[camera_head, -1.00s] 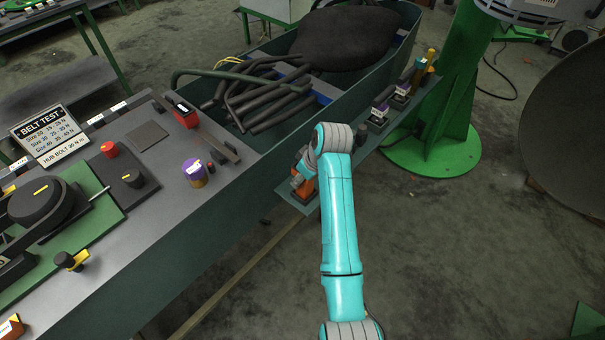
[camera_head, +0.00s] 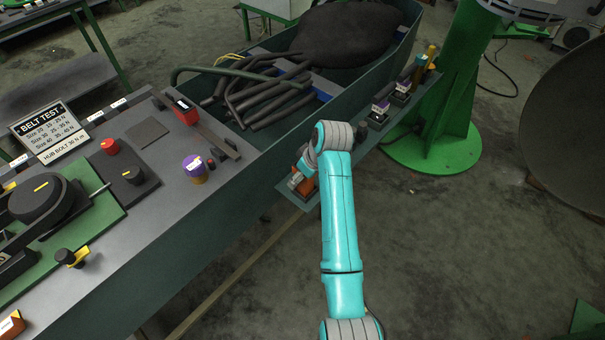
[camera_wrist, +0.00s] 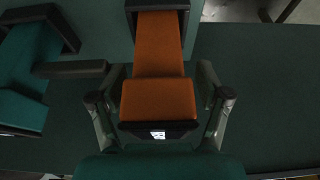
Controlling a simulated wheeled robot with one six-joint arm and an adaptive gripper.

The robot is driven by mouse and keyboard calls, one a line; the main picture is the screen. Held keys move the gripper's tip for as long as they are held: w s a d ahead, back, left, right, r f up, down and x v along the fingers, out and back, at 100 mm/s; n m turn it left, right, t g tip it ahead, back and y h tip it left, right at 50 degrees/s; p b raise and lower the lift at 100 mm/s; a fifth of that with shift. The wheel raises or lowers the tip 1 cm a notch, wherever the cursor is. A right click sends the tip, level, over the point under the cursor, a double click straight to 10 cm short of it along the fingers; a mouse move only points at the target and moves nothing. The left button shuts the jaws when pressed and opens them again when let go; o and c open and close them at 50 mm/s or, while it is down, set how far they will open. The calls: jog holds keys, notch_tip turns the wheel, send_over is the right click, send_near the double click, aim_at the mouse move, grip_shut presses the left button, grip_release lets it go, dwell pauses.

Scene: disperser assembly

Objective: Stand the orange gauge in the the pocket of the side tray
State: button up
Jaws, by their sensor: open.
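The orange gauge (camera_wrist: 158,98) is in the middle of the wrist view, with a dark end carrying a small white label. Its far end meets a dark bracket (camera_wrist: 130,22) at the top edge. My gripper (camera_wrist: 160,100) has one finger on each side of the gauge, with visible gaps. In the head view, the gauge (camera_head: 304,190) shows partly behind my gripper (camera_head: 298,181), at the near end of the green side tray (camera_head: 316,203). I cannot tell whether the gauge sits fully in a pocket.
Further along the tray stand a dark knob (camera_head: 361,132) and labelled blocks (camera_head: 380,107). The workbench (camera_head: 150,225) is at the left. Open floor lies right of the arm.

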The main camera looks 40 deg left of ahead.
jog(key=v, duration=1.2)
jog(key=s+d+f+m+t, duration=0.1)
jog(key=d+f+m+t, duration=0.3)
jog(key=d+f, duration=1.2)
jog(key=s+d+f+m+t, duration=0.2)
jog(key=s+d+f+m, duration=0.1)
jog(key=s+d+f, duration=0.3)
jog(key=s+d+f+m+t, duration=0.1)
jog(key=s+d+f+m, duration=0.2)
jog(key=s+d, duration=0.35)
jog(key=s+d+r+m+t+h, duration=0.1)
jog(key=s+d+r+m+t, duration=0.15)
jog(key=s+d, duration=0.55)
jog(key=s+d+r+m+t+h, duration=0.1)
jog(key=s+d+r+m+t, duration=0.1)
jog(key=s+d+r, duration=0.3)
jog(key=s+d+r+m+t+h, duration=0.2)
jog(key=s+d+r, duration=0.3)
jog(key=s+r, duration=0.7)
jog(key=shift+s+r+m+t, duration=0.35)
jog(key=shift+r+t, duration=0.05)
jog(key=shift+t, duration=0.05)
